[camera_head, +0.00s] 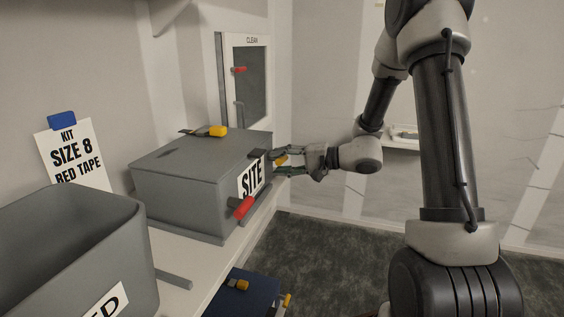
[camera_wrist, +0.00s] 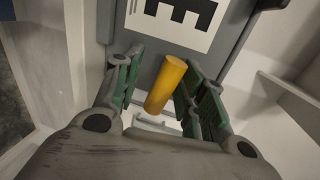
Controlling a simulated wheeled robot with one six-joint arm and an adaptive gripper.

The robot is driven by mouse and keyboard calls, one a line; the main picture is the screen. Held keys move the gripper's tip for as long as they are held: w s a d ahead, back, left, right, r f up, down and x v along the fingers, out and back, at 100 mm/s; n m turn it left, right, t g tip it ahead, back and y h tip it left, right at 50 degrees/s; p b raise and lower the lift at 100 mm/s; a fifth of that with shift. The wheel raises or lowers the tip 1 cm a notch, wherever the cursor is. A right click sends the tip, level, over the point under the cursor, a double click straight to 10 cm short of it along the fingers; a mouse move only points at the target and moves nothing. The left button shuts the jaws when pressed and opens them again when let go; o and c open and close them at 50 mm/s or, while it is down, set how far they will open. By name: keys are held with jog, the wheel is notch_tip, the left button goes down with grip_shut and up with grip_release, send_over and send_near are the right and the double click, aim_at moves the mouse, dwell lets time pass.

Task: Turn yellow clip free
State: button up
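The yellow clip (camera_wrist: 166,84) is a short yellow cylinder, tilted in the wrist view, at the front of the grey box (camera_head: 185,190) by its SITE label (camera_head: 251,178). The clip also shows small in the head view (camera_head: 281,160). My gripper (camera_head: 276,163) is at the box's right side, with its fingers reaching to the front face. In the wrist view its green-padded fingers (camera_wrist: 160,72) stand apart on either side of the clip. A gap shows on the left; whether the right pad touches it I cannot tell. The clip's base is hidden.
A red handle (camera_head: 243,207) sticks out below the label. Another yellow piece (camera_head: 218,131) is on the box lid. An open grey bin (camera_head: 60,250) stands in front left. A blue box (camera_head: 225,300) with yellow parts is lower down. A cabinet marked CLEAN (camera_head: 223,75) is behind.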

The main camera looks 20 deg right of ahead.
jog(key=v, duration=1.2)
jog(key=shift+f, duration=0.1)
